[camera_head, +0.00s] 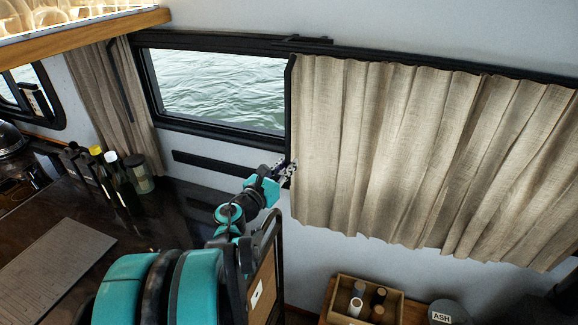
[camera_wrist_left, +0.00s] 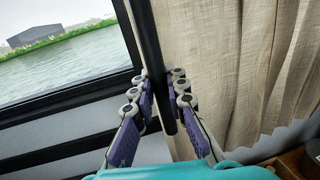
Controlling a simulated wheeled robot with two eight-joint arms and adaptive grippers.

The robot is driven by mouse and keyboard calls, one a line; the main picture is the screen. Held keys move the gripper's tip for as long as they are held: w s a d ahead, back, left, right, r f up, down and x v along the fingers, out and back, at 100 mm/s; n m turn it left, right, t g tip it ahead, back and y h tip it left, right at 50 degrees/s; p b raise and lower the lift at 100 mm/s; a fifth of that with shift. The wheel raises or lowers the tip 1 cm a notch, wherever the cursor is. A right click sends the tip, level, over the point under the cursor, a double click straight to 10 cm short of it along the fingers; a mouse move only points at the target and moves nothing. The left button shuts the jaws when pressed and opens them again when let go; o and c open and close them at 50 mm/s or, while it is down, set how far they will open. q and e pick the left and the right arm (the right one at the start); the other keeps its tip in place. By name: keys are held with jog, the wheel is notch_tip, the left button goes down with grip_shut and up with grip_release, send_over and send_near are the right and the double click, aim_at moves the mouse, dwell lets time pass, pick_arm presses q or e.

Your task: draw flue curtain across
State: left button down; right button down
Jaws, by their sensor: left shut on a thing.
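The beige flue curtain (camera_head: 420,150) hangs in folds from a dark rail over the right part of the wall. It also shows in the left wrist view (camera_wrist_left: 235,60). A dark upright bar (camera_head: 290,105) runs down its left edge, at the right end of the bare window glass. My left gripper (camera_head: 287,171) is at the lower end of this bar. In the left wrist view its fingers (camera_wrist_left: 162,97) are shut around the bar (camera_wrist_left: 149,45), one on each side. My right gripper is not in view.
The window (camera_head: 215,85) shows water to the left of the curtain. Another curtain (camera_head: 112,100) hangs bunched farther left. Several bottles (camera_head: 122,180) stand on the dark counter. A wooden box (camera_head: 340,318) with containers and an ASH tin (camera_head: 441,315) are below the curtain.

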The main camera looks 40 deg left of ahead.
pick_arm(q)
jog(key=c, duration=1.5)
grip_release()
jog(key=s+d, duration=0.2)
jog(key=s, duration=0.9)
jog(key=shift+s+d, duration=0.2)
jog(key=shift+s, duration=0.15)
jog(key=w+r+n+y+b, duration=0.4)
jog(key=w+n+y, duration=0.15)
jog(key=n, duration=1.05)
jog(key=d+f+n+g+h+b, duration=0.2)
jog(key=d+f+n+g+b, duration=0.1)
jog(key=d+f+n, duration=0.5)
jog(key=d+f+n+g+h+b, duration=0.25)
jog(key=d+f+n, duration=0.35)
jog(key=f, duration=0.4)
jog(key=s+d+f+n+g+h, duration=0.2)
jog(key=s+d+f, duration=0.1)
jog(key=d+f, duration=0.2)
jog(key=s+d+f+n+g+h+b, duration=0.1)
jog(key=s+d+f+g+h, duration=0.1)
jog(key=d, duration=0.7)
notch_tip(320, 180, down, 3)
jog(key=shift+s+f+n+g, duration=0.1)
jog(key=shift+s+n+g, duration=0.4)
jog(key=shift+s, duration=0.7)
